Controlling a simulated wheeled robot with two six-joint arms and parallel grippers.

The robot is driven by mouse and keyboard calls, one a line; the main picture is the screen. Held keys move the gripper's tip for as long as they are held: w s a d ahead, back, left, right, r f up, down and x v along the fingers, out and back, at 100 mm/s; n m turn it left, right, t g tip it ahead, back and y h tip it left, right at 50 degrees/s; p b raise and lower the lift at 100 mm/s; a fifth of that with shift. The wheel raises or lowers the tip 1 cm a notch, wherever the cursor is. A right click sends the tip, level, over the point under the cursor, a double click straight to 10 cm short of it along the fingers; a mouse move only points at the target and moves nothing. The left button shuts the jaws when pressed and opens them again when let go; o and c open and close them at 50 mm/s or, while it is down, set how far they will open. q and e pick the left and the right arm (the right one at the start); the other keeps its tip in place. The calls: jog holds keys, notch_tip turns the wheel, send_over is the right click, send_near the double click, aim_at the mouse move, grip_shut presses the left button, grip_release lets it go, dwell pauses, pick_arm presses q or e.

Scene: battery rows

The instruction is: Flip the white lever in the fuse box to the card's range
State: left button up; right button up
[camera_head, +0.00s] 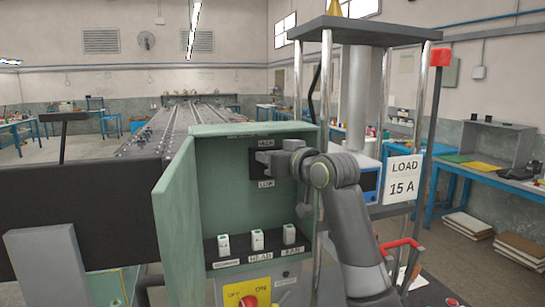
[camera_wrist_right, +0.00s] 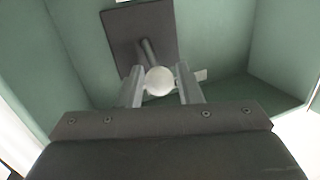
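The green fuse box (camera_head: 230,180) stands open in the head view. Inside is a dark plate (camera_head: 256,170) with a "HIGH" label (camera_head: 265,143) above and a "LOW" label (camera_head: 266,184) below; it also shows in the right wrist view (camera_wrist_right: 128,30). My right gripper (camera_head: 268,158) is in front of that plate and hides the lever in the head view. In the right wrist view, the lever's round white knob (camera_wrist_right: 159,81) sits between my two fingers, which appear to touch both sides. The card (camera_head: 403,180) reads "LOAD 15 A". My left gripper is not in view.
Three white labelled fuses (camera_head: 257,240) stand in a row low in the box. A yellow panel with a red knob (camera_head: 249,301) is below. The open box door (camera_head: 176,208) is on the left. A post with a red top (camera_head: 440,57) stands at right.

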jog(key=shift+o, duration=1)
jog(key=shift+s+d, duration=0.1)
jog(key=shift+s+d, duration=0.15)
jog(key=shift+s, duration=0.05)
jog(key=b+v, duration=0.4)
jog(key=v, duration=1.2)
jog(key=shift+s+d, duration=0.2)
jog(key=shift+s, duration=0.05)
jog(key=shift+f, duration=0.1)
